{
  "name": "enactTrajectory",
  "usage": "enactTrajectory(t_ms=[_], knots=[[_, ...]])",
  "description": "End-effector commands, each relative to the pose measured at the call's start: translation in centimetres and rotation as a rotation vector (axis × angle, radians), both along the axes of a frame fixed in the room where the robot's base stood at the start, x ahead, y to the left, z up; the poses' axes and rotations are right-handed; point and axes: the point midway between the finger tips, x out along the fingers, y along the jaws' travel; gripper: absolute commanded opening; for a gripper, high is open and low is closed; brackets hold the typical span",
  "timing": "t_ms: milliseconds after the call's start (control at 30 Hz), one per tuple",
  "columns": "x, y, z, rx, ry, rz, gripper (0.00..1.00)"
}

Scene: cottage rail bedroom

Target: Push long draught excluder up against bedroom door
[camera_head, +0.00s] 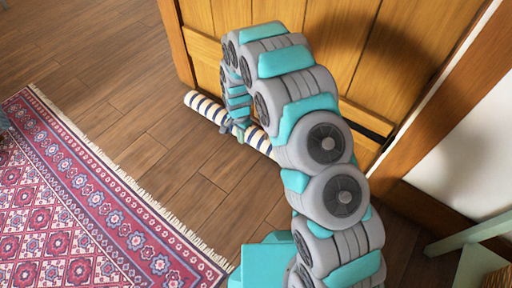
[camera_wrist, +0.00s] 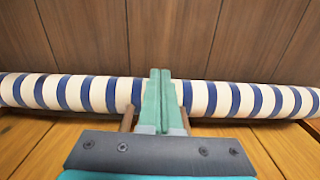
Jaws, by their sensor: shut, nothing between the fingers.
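The long draught excluder (camera_head: 205,106), a cream tube with dark blue stripes, lies on the floor near the foot of the wooden bedroom door (camera_head: 340,45). Its left end is close to the door's lower left corner; my arm hides its right part and much of the door's foot. I cannot tell whether it touches the door. My gripper (camera_head: 238,131) is down at the tube. In the wrist view the tube (camera_wrist: 65,93) runs across the whole picture, and the shut, empty fingers (camera_wrist: 160,75) overlap its middle. Contact is not clear.
A pink and purple patterned rug (camera_head: 75,210) with a fringed edge covers the lower left floor. Bare wooden floor (camera_head: 150,130) lies between rug and excluder. A white wall and a pale green piece of furniture (camera_head: 470,235) stand at the right.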

Motion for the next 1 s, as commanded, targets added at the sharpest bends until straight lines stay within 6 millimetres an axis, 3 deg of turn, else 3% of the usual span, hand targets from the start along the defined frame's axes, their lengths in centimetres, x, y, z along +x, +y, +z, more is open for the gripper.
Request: enactTrajectory(t_ms=[267,733,1000], knots=[[0.0,0.2,-2.6,0.0,0.0,-0.004,0.0],[0.0,0.1,-11.0,0.0,0.001,-0.005,0.0],[2.8,-2.1,-10.5,0.001,-0.002,-0.005,0.0]])
